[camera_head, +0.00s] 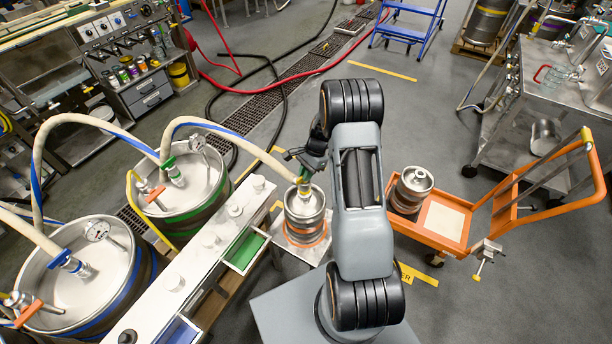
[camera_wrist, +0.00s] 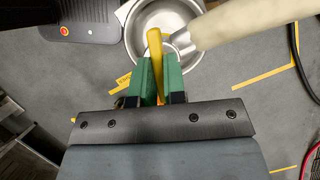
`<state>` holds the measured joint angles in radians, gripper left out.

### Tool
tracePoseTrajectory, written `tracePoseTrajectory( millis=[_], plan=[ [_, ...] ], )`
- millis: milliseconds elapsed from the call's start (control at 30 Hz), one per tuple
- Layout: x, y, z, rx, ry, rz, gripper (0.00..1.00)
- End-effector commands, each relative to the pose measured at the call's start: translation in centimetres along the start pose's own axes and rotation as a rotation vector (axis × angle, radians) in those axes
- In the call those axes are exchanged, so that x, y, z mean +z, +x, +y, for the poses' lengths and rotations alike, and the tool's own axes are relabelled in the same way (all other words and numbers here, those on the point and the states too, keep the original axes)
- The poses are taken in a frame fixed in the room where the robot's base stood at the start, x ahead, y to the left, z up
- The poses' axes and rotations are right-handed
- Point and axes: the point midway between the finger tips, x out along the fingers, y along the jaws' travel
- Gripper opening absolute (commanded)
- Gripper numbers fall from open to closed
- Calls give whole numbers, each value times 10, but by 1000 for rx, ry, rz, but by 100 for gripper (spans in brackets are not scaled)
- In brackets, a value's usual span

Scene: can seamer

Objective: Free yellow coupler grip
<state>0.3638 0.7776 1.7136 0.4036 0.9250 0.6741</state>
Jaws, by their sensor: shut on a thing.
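The yellow coupler grip (camera_wrist: 155,45) shows in the wrist view between the green fingers of my gripper (camera_wrist: 159,72), which are shut on it. A thick cream hose (camera_wrist: 240,22) leads off from the coupler to the upper right. The coupler sits over the top of a steel keg (camera_wrist: 143,22). In the head view the small keg (camera_head: 305,203) with an orange band stands on a light plate, and my gripper (camera_head: 302,172) is at its top. The yellow grip is small there and mostly hidden by the gripper and hose.
Two large kegs, one with a green band (camera_head: 190,212) and one with a blue band (camera_head: 140,292), stand at left with hoses. A white bench with green and blue bins (camera_head: 180,285) lies close by. An orange cart (camera_head: 402,227) carrying another small keg (camera_head: 412,185) stands right.

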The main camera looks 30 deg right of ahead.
Motion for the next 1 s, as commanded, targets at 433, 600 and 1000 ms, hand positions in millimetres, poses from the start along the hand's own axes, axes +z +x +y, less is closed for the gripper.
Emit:
tracePoseTrajectory(
  millis=[433, 600, 1000],
  plan=[
    [0, -1, -3, 103, -257, 2, 0],
    [1, -2, -3, 108, -269, 1, 0],
    [1, -2, -3, 106, -267, 2, 0]
  ],
)
